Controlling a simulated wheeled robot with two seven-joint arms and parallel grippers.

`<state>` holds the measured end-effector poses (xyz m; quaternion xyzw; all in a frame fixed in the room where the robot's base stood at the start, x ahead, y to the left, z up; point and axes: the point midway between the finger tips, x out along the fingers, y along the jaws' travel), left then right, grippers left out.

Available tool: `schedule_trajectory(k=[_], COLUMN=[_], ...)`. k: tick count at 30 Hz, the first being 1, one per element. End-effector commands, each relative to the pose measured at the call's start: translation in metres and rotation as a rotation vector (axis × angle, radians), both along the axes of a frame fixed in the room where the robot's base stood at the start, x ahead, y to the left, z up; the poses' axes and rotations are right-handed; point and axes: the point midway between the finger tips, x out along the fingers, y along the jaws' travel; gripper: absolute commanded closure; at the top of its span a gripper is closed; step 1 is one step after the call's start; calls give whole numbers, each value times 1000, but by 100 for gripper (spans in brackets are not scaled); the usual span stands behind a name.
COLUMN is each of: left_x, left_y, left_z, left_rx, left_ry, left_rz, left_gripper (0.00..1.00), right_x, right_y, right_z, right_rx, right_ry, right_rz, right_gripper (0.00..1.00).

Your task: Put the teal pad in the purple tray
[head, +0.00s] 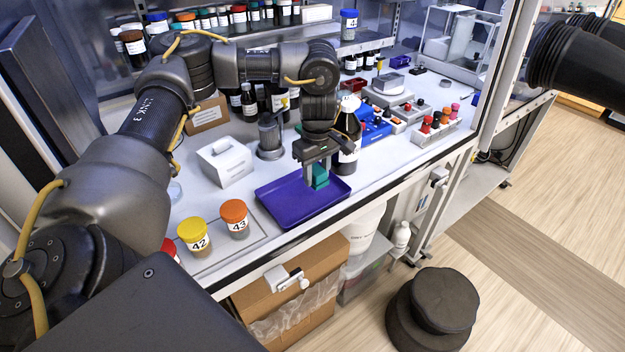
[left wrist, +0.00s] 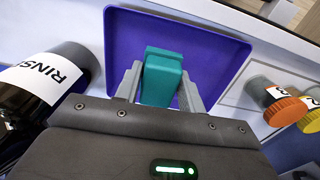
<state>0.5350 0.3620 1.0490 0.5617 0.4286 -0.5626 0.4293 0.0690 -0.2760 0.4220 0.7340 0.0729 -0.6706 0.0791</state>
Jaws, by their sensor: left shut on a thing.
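The teal pad (head: 320,177) is a small block held between the fingers of my left gripper (head: 317,172). In the left wrist view the teal pad (left wrist: 161,77) sits between the two grey fingers of the left gripper (left wrist: 160,88), which is shut on it. The purple tray (head: 290,212) lies flat on the white worktop, below and around the pad in the head view. In the left wrist view the purple tray (left wrist: 210,52) shows behind the pad. I cannot tell whether the pad touches the tray floor. My right gripper is not in view.
A dark bottle labelled RINSE (left wrist: 45,82) stands close beside the tray. A white box (head: 225,162) and a grey cylinder (head: 269,137) stand behind it. Jars with yellow (head: 194,235) and orange (head: 235,218) lids stand at the left. Racks of small vials (head: 437,124) are at the right.

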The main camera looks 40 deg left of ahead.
Motion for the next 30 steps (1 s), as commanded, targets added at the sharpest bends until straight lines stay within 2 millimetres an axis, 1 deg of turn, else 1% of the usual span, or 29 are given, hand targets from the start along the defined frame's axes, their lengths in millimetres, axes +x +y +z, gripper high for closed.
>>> schedule_trajectory(k=[1,3,6,12,14,18,21,30], left_x=[2,5,8,9,10,9,10,10], left_y=[5,10,14,17,22,20,20,20], left_z=[-7,-14,-20,-24,-30,-47,-55,-58], left_rx=[0,-1,0,0,0,0,0,1], left_ry=[2,0,-1,-1,2,3,1,-1], left_rz=[3,2,0,0,2,1,0,-1], left_gripper=[79,79,79,79,79,79,79,79], right_x=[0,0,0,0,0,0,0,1], right_y=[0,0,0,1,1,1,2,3], right_z=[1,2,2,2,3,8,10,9], right_rx=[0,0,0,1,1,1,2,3], right_ry=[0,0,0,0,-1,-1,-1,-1], right_rz=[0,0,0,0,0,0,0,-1], right_gripper=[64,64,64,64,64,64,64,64])
